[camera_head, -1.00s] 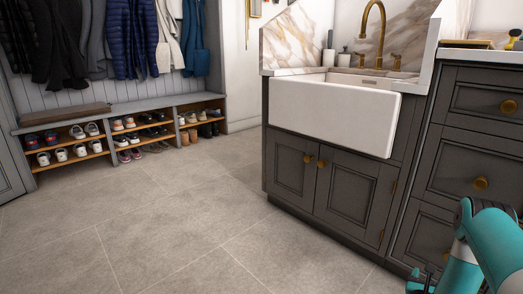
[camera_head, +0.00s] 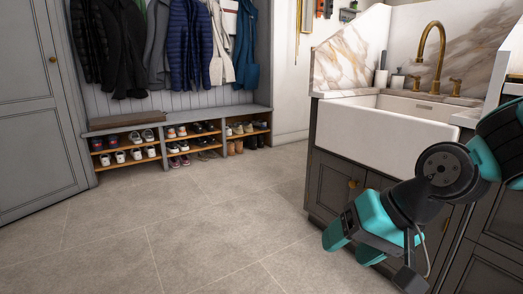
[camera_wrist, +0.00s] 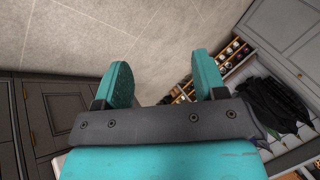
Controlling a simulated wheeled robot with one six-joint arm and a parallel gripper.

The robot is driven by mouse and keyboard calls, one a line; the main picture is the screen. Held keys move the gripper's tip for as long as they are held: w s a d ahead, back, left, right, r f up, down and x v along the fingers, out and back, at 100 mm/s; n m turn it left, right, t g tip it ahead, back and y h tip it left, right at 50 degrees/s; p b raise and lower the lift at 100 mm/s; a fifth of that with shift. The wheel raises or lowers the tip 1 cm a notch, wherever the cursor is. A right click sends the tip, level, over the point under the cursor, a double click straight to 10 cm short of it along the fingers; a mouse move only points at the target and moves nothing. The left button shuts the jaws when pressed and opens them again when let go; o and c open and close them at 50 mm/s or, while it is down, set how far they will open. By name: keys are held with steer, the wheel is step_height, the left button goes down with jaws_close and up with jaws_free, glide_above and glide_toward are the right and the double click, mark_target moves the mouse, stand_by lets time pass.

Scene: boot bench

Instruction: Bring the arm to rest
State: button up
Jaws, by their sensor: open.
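My gripper (camera_head: 352,244) is at the lower right of the head view, in front of the dark sink cabinet (camera_head: 333,186). Its teal fingers are apart with nothing between them. In the wrist view the two fingers of my gripper (camera_wrist: 161,82) stand open, with bare floor tiles beyond them. My arm is bent and hides part of the cabinet doors and the right end of the white sink (camera_head: 385,121).
A bench (camera_head: 178,121) with several pairs of shoes in its cubbies stands at the back left, under hanging coats (camera_head: 192,45). A grey door (camera_head: 38,110) is at the far left. The tiled floor (camera_head: 180,225) between is clear.

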steer(key=s+r+n+g+h+p, duration=0.3)
steer(key=s+n, duration=0.5)
steer(key=s, duration=0.6)
step_height(320, 180, up, 39)
steer(key=y+p, duration=0.1)
steer(key=p, duration=3.5)
steer(key=shift+w+d+f+m, duration=0.2)
steer(key=shift+w+d+m, duration=0.15)
steer(key=shift+w+m, duration=0.05)
